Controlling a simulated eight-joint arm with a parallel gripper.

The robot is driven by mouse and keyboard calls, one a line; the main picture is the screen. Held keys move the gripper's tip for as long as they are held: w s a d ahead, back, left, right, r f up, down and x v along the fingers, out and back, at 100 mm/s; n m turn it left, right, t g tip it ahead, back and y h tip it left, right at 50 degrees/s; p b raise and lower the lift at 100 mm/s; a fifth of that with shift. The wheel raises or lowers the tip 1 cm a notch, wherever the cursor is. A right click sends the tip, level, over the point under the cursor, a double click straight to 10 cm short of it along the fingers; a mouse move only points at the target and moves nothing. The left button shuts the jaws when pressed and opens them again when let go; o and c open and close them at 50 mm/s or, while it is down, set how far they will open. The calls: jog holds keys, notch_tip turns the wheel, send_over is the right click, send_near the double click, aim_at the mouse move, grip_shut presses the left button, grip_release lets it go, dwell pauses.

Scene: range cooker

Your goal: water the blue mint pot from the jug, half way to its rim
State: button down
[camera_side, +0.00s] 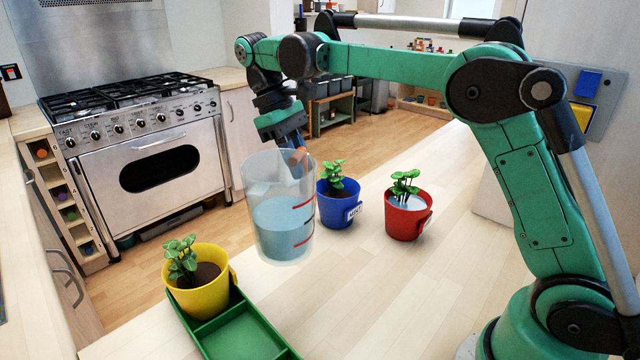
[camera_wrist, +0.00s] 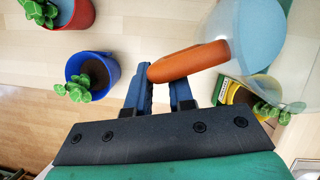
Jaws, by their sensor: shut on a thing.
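The jug (camera_side: 265,185) is clear, with red marks on its side and pale blue water filling it to roughly half. It looks upright; I cannot tell if it clears the counter. My gripper (camera_wrist: 162,88) is shut on its orange handle (camera_wrist: 188,62); in the side view the fingers (camera_side: 298,150) are at the jug's far side. The blue pot (camera_side: 338,212) stands upright behind and right of the jug, with a label, a green plant and dark brown soil. It also shows left of my gripper in the wrist view (camera_wrist: 74,66); I see no water on its soil.
The red pot (camera_side: 407,222) stands right of the blue one, with a pale blue surface inside around its plant. The yellow pot (camera_side: 205,297), with brown soil, sits in the green tray (camera_side: 237,338) at front left. The counter (camera_side: 440,285) is clear at front right.

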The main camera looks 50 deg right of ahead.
jog(key=w+d+r+n+t+h, duration=0.1)
jog(key=w+n+t, duration=0.1)
jog(key=w+n, duration=0.2)
jog(key=w+d+r+n+t+h, duration=0.1)
jog(key=w+n, duration=0.4)
jog(key=n, duration=0.6)
jog(key=shift+d+r+t+h, duration=0.45)
jog(key=shift+t+h, duration=0.25)
jog(key=shift+h, duration=0.1)
jog(key=w+r+n+t+y, duration=0.1)
jog(key=t, duration=0.1)
jog(key=w+r+n+t+y, duration=0.1)
jog(key=n+t, duration=0.1)
jog(key=w+r+n+t+y, duration=0.1)
jog(key=n+t, duration=0.1)
jog(key=shift+d+r+y, duration=0.1)
jog(key=shift+d+y, duration=0.3)
jog(key=shift+s+d+r+t+y, duration=0.1)
jog(key=shift+s+r+t+y, duration=0.05)
jog(key=shift+r+t+y, duration=0.2)
dwell(0.4)
